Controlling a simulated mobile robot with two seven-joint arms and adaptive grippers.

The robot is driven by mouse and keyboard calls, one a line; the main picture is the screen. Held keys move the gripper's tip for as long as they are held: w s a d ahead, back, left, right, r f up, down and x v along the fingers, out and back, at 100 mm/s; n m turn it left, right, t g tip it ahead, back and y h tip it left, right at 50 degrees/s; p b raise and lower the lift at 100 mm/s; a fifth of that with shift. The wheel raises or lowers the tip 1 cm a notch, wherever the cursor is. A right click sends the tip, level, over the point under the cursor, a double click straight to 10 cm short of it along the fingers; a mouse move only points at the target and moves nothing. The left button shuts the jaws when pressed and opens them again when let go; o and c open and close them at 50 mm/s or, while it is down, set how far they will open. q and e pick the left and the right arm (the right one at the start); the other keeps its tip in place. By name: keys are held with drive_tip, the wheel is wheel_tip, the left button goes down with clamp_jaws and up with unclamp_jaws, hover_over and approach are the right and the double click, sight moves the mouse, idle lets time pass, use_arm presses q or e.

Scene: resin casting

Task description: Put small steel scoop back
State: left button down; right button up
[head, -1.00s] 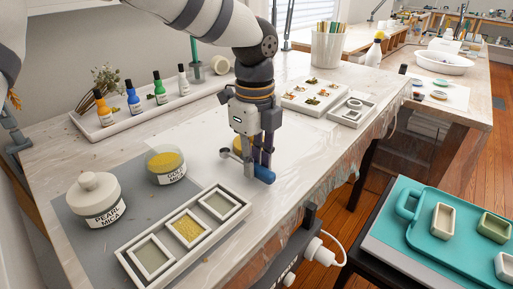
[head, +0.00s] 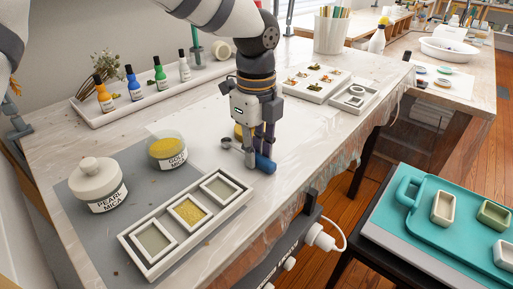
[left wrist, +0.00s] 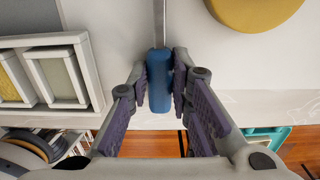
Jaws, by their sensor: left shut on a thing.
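The small steel scoop has a blue handle (head: 265,163) and a thin metal shaft with a small round bowl (head: 226,143). It is low over the white sheet on the table; I cannot tell whether it touches it. My left gripper (head: 260,152) points down and is shut on the blue handle, hiding part of the scoop. In the left wrist view the handle (left wrist: 160,85) is between the finger pads, with the shaft (left wrist: 159,25) running away to the top edge. The bowl is out of that view. My right gripper is not in view.
A gold disc (left wrist: 253,10) lies close by. A white three-part tray (head: 152,268), a pearl mica jar (head: 98,187) and a gold jar (head: 167,151) stand left. A bottle tray (head: 125,112) is behind.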

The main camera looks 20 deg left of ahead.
sight(257, 155)
use_arm(q)
drive_tip(key=shift+f, duration=0.1)
drive_tip(key=c, duration=1.4)
unclamp_jaws()
drive_tip(key=shift+o, duration=0.2)
wheel_tip(257, 155, up, 12)
